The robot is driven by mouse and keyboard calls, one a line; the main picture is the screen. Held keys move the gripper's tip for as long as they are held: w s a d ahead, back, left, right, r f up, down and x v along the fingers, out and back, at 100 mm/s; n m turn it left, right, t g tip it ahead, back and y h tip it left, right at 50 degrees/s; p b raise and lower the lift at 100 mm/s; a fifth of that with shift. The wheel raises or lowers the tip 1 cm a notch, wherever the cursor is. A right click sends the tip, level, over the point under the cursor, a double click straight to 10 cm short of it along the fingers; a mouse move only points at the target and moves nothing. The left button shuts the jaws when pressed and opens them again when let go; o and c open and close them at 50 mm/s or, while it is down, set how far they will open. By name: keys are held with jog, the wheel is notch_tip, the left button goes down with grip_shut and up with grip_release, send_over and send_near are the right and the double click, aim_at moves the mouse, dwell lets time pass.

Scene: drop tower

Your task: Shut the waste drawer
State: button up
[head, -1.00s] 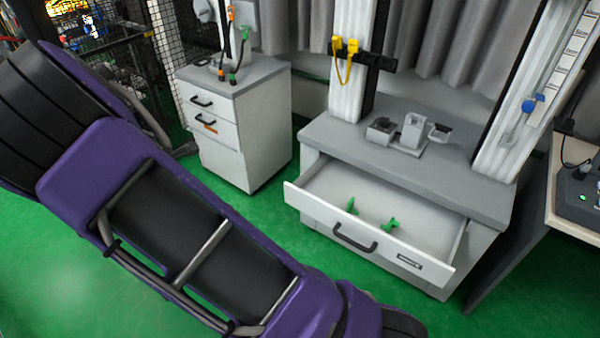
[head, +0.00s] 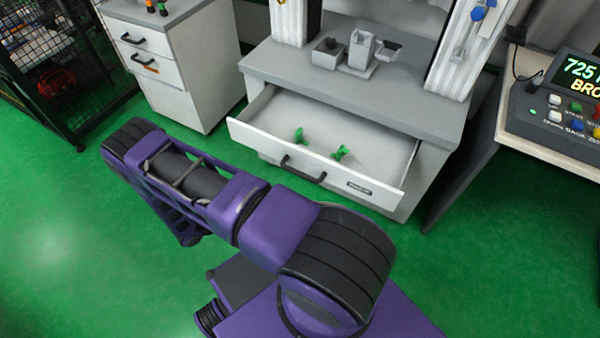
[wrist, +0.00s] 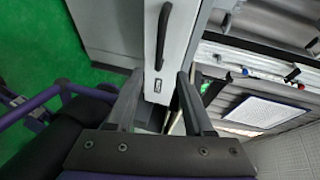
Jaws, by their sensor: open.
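The waste drawer (head: 320,165) is a white drawer pulled partly out of the grey-topped cabinet under the tower. Its front carries a dark bar handle (head: 303,169) and a small dark label at its right. Two green objects (head: 339,153) (head: 299,135) lie inside. In the wrist view the drawer front (wrist: 179,40) runs upright, with the handle (wrist: 162,35) above the label. My gripper (wrist: 160,82) is open and empty, its fingers on either side of the label end in that picture. I cannot tell whether it touches the front. My gripper does not show in the head view.
A second drawer cabinet (head: 185,75) stands to the left, its drawers shut. A desk with a control box (head: 560,115) stands to the right. Grey devices (head: 358,52) sit on the worktop. Green floor (head: 60,210) is clear at left.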

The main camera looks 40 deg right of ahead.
aim_at(300, 172)
jog(key=d+f, duration=0.1)
jog(key=d, duration=0.4)
jog(key=d+f, duration=0.1)
jog(key=d, duration=0.9)
jog(key=shift+s+f, duration=0.1)
jog(key=shift+f, duration=0.3)
jog(key=shift+c, duration=0.2)
grip_shut()
dwell(0.3)
